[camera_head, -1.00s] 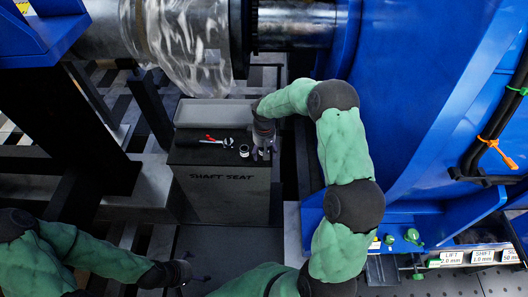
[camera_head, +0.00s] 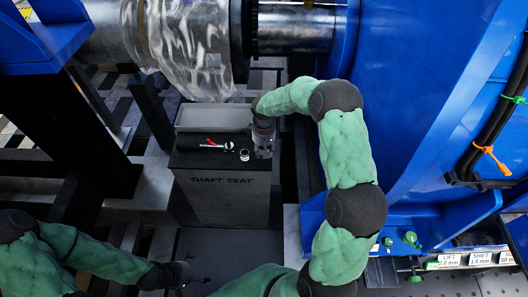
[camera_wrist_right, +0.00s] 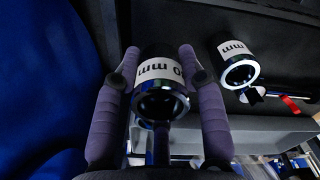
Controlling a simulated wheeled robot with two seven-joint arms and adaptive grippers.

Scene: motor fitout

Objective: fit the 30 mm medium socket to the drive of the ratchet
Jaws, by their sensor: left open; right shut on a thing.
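My right gripper (camera_head: 263,152) is at the right edge of the box marked SHAFT SEAT (camera_head: 225,199). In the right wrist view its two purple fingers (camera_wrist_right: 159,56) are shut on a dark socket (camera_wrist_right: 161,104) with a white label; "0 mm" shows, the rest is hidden. A second labelled socket (camera_head: 244,155) stands on the box top, left of this gripper; it also shows in the wrist view (camera_wrist_right: 237,72). The ratchet (camera_head: 228,146), with a red part, lies beside that socket. My left gripper (camera_head: 197,280) is open and empty at the lower left, away from the box.
A grey tray (camera_head: 213,117) is at the back of the box top. A clear plastic wrap (camera_head: 185,50) hangs around the shaft above. The blue housing (camera_head: 420,110) stands close on the right. Dark beams (camera_head: 62,100) stand at the left.

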